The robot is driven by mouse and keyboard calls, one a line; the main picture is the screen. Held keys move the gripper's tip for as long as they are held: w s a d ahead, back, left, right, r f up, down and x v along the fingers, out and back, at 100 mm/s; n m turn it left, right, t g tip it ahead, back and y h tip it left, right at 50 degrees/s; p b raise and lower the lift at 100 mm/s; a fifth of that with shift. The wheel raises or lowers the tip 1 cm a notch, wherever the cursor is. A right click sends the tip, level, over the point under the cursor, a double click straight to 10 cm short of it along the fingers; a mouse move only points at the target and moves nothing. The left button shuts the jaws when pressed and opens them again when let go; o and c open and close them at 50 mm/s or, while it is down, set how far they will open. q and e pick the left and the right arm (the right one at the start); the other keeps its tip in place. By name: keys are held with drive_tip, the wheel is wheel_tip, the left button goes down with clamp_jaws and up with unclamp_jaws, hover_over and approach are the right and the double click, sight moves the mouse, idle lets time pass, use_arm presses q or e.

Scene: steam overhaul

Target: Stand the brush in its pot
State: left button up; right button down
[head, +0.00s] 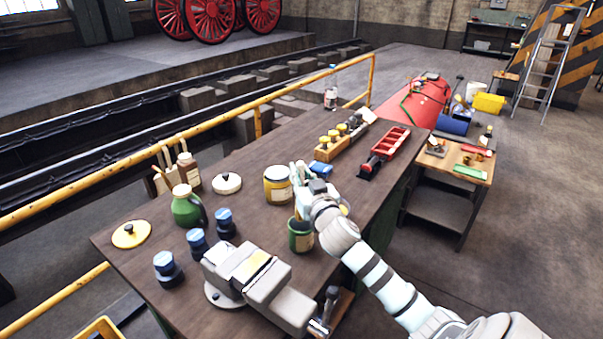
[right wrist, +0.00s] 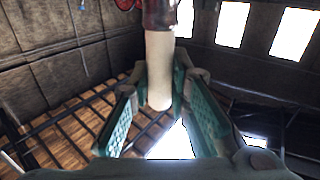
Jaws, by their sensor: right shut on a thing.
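My right gripper (head: 306,186) is above the workbench. In the right wrist view my right gripper (right wrist: 163,85) is shut on the brush (right wrist: 159,75), whose pale cream handle shows between the teal fingers, with a dark reddish-brown part at the top edge. In the head view I cannot make out the brush clearly against the gripper. A green open pot (head: 300,238) with a pale label stands upright on the bench, just below and in front of the gripper. My left gripper is not in view.
A yellow-labelled jar (head: 277,186) stands close left of the gripper. A grey vise (head: 255,278) is in front of the green pot. Several blue-capped items and a green jug (head: 187,208) stand left. A red tray (head: 391,141) lies at the back right of the workbench (head: 150,282).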

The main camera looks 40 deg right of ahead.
sight(302, 163)
drive_tip(key=f+b, duration=0.1)
drive_tip(key=f, duration=0.1)
drive_tip(key=f+b, duration=0.3)
drive_tip(key=f, duration=0.1)
drive_tip(key=shift+s+b, duration=0.25)
drive_tip(key=shift+b, duration=0.15)
drive_tip(key=shift+w+f, duration=0.1)
drive_tip(key=shift+f, duration=0.25)
drive_tip(key=shift+r, duration=0.1)
drive_tip(key=c, duration=1.4)
unclamp_jaws()
drive_tip(key=shift+c, duration=0.2)
wheel_tip(302, 163, up, 10)
